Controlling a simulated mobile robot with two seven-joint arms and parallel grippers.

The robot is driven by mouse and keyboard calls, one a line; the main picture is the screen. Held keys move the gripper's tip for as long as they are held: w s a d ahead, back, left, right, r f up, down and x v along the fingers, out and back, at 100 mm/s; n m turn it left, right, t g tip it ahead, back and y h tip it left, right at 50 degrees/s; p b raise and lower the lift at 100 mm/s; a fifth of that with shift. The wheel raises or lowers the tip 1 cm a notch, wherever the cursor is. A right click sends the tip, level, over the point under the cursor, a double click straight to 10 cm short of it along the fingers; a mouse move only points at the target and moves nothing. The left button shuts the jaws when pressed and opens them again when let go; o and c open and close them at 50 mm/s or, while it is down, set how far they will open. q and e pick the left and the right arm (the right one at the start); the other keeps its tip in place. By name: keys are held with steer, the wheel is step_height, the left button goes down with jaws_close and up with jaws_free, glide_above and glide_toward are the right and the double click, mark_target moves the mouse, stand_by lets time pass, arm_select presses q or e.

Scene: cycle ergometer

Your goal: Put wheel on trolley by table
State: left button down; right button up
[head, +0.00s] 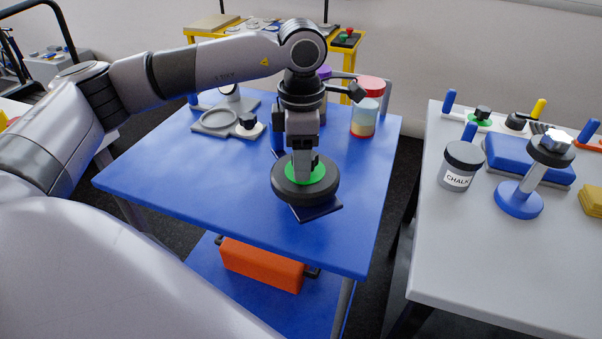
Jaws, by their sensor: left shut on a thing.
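The wheel (283,190) is a thick black disc with a green centre, seen from above and lying roughly flat. My left gripper (303,172) points straight down and is shut on the wheel at its centre. Both are over the front right part of the blue two-level stand (190,175), which looks like the trolley. A dark flat piece (318,212) sticks out from under the wheel. I cannot tell whether the wheel touches it or the blue top. My right gripper is not in view.
A red-lidded jar (364,118) and a grey ring-shaped fixture (222,119) stand on the blue top. An orange block (262,265) lies on the lower shelf. The white table (480,260) at right holds a chalk pot (459,168). The blue top's left front is clear.

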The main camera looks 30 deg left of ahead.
arm_select(q)
steer(key=shift+f, duration=2.15)
steer(key=shift+c, duration=2.4)
jaws_free()
steer(key=shift+f, duration=0.15)
steer(key=shift+r, duration=0.2)
step_height(320, 180, up, 12)
steer(key=shift+f, duration=0.1)
